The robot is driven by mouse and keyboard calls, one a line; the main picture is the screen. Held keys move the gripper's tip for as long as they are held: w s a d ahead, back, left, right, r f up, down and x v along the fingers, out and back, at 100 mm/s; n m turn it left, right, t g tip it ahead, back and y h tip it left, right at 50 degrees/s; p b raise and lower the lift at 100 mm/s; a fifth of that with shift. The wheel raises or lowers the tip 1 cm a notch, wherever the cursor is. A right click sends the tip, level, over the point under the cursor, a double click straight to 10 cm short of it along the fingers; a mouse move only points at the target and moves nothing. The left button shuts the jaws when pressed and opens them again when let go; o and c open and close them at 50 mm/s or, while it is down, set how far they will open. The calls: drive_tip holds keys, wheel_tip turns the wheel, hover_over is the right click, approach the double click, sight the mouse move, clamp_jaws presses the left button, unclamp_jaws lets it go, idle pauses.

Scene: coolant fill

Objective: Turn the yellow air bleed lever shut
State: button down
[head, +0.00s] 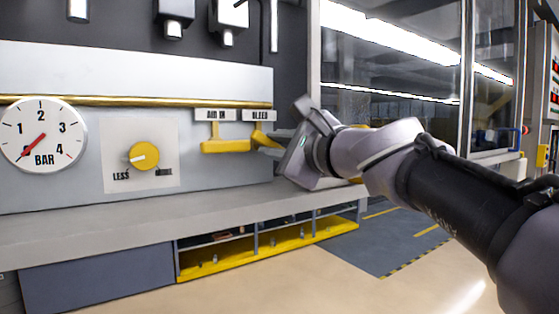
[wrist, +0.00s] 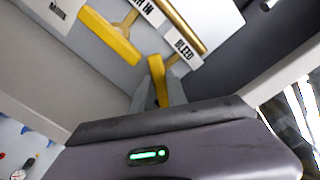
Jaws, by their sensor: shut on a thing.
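The yellow bleed lever (head: 263,138) is on the panel's right end under the BLEED label (head: 257,115). In the head view it slants down to the right, and its far end is hidden by my gripper (head: 268,146). In the wrist view the bleed lever (wrist: 156,70) runs down between the two grey fingers of my gripper (wrist: 158,92), which are shut on it. A second yellow lever (head: 226,146) under the AIR IN label (head: 215,115) lies level just to the left. It also shows in the wrist view (wrist: 108,38).
A pressure gauge (head: 42,134) has its red needle at the lower left. A yellow knob (head: 144,155) sits between LESS and MORE. A brass pipe (head: 150,101) crosses the panel above the levers. The grey bench ledge (head: 130,225) below is bare.

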drive_tip(key=n+b, duration=0.2)
drive_tip(key=n, duration=0.1)
drive_tip(key=shift+f, duration=0.15)
drive_tip(key=shift+n+b, duration=1.1)
drive_tip(key=shift+n, duration=0.7)
drive_tip(key=c, duration=1.3)
unclamp_jaws()
